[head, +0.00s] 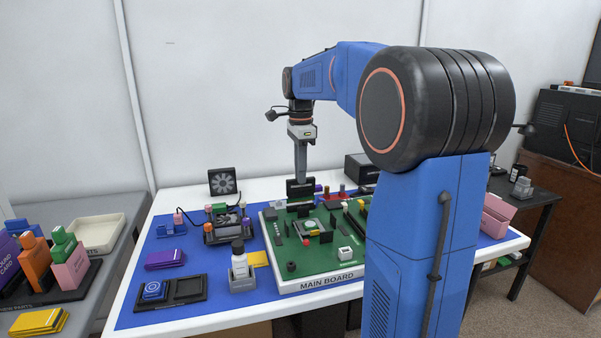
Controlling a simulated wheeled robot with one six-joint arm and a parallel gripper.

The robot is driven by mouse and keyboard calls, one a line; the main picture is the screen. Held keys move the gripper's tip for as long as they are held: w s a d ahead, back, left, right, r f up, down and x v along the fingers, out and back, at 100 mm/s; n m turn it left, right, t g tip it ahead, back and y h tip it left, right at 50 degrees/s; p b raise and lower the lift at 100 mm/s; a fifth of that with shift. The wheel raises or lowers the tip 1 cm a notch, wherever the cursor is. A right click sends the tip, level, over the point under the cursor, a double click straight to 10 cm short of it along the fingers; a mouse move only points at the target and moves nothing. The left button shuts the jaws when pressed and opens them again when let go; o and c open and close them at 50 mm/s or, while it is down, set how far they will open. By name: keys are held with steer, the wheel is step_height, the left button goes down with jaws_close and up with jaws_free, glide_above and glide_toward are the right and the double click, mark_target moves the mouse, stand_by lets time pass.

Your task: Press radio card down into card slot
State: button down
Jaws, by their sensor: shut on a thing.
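My gripper (301,180) points straight down over the back left part of the green main board (330,267). It is shut on a dark upright card (299,190), which I take to be the radio card; its lettering is too small to read. The card is at or just above the back left of the board. The card slot cannot be made out clearly, and I cannot tell whether the card's lower edge is in it.
A white bottle (239,262) stands in a grey holder in front of the board's left side. A black two-part tray (186,291) lies front left. My arm hides the board's right side.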

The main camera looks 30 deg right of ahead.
steer(key=shift+f, duration=1.2)
stand_by(0.5)
steer(key=c, duration=1.7)
jaws_free()
steer(key=shift+r, duration=2.5)
step_height(320, 180, up, 17)
steer(key=shift+r, duration=0.2)
